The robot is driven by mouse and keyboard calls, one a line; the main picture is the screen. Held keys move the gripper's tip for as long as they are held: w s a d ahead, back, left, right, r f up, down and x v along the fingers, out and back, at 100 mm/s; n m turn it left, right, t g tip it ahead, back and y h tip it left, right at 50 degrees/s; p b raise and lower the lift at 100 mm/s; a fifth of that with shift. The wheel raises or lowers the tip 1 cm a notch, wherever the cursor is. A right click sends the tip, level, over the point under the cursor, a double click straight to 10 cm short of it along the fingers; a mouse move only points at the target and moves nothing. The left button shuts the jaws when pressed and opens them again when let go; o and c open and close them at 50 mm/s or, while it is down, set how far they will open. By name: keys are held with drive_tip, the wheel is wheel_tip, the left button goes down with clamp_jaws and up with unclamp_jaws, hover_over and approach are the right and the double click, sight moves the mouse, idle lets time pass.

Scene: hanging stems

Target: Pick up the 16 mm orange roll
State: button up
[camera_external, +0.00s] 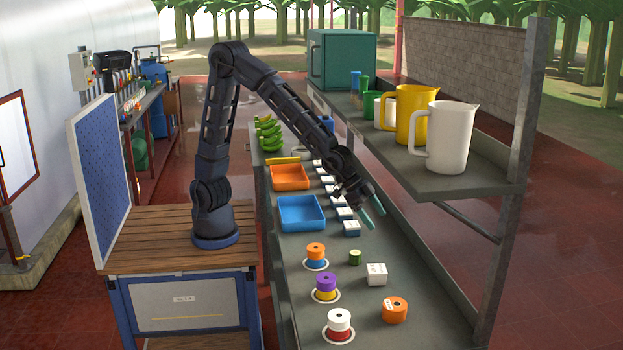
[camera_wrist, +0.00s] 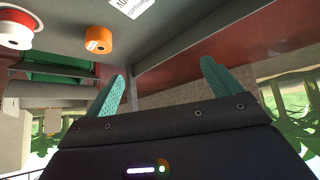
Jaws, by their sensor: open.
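An orange roll with a small pale label (camera_external: 395,310) stands by itself at the near right of the workbench. In the wrist view an orange roll with a label (camera_wrist: 98,40) shows at the upper left. Another orange roll (camera_external: 316,250) sits stacked on a blue one at the left. I cannot read 16 mm on either. My gripper (camera_external: 374,212) is open and empty above the bench, farther back than the labelled orange roll and apart from it. Its two green fingers (camera_wrist: 160,78) are spread in the wrist view, with nothing between them.
A purple-and-yellow stack (camera_external: 326,287) and a white-and-red stack (camera_external: 339,325) stand left of the labelled roll. A white box (camera_external: 376,274) and small green roll (camera_external: 355,257) stand behind it. A shelf (camera_external: 460,182) with jugs overhangs the right. Blue (camera_external: 301,228) and orange (camera_external: 290,189) trays lie farther back.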

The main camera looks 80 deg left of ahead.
sight(395, 304)
drive_tip(key=shift+s+d+f+m+h, duration=0.2)
drive_tip(key=shift+d+f+m+h, duration=0.15)
drive_tip(key=shift+d+f, duration=2.75)
drive_tip(key=shift+s+d+f+m+h, duration=0.2)
drive_tip(key=shift+d+f+m, duration=0.25)
drive_tip(key=shift+d+f, duration=2.65)
drive_tip(key=shift+s+d+f+m+h, duration=0.3)
drive_tip(key=shift+d+f, duration=1.1)
drive_tip(key=shift+d, duration=3.35)
drive_tip(key=shift+w+x, duration=0.25)
drive_tip(key=shift+x, duration=2.45)
drive_tip(key=shift+a, duration=0.25)
drive_tip(key=shift+c, duration=0.2)
drive_tip(key=c, duration=1.1)
